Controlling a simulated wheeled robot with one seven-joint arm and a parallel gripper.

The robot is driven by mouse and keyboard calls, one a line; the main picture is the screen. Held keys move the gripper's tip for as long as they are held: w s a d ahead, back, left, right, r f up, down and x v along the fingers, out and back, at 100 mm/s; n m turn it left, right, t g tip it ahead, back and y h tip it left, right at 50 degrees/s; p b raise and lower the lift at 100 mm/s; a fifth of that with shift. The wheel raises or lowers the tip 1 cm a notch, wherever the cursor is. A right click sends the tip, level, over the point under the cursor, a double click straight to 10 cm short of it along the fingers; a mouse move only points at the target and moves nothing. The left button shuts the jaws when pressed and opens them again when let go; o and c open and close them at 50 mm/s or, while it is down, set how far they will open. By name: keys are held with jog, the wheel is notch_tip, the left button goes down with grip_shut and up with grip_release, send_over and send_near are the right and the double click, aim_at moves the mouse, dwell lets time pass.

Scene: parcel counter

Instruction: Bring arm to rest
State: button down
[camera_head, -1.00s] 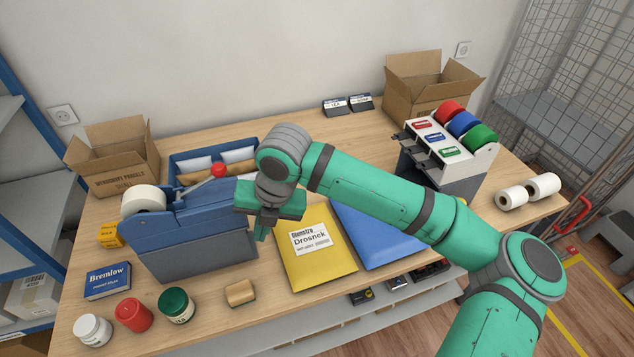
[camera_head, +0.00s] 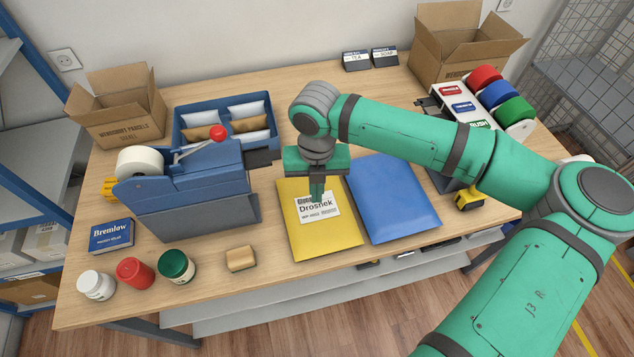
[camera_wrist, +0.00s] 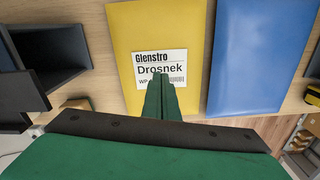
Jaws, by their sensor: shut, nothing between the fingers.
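My gripper (camera_head: 317,190) is green, with its fingers together and nothing between them. It points down over the yellow envelope in the head view. In the wrist view, the closed fingers (camera_wrist: 163,98) overlap the lower part of the envelope's label. The yellow envelope (camera_head: 335,243) lies on the counter, with a white label (camera_head: 318,209) reading "Drosnek". It also shows in the wrist view (camera_wrist: 125,75). My arm reaches in from the right and bends down at the wrist. I cannot tell the exact height of the fingertips above the envelope.
A blue envelope (camera_head: 395,205) lies right of the yellow one. A blue tape dispenser (camera_head: 190,190) stands to the left, near a blue tray (camera_head: 178,136) of packets. A wooden block (camera_head: 240,259) and several jars sit in front. A label dispenser (camera_head: 462,107) and open carton (camera_head: 465,50) stand at right.

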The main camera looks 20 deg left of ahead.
aim_at(317, 206)
jog(key=shift+f, duration=0.25)
jog(key=shift+w+f, duration=0.1)
jog(key=shift+f, duration=1.35)
jog(key=shift+w, duration=0.1)
jog(key=shift+r, duration=0.2)
notch_tip(317, 206, up, 8)
jog(key=shift+f, duration=0.15)
dwell(0.5)
dwell(0.4)
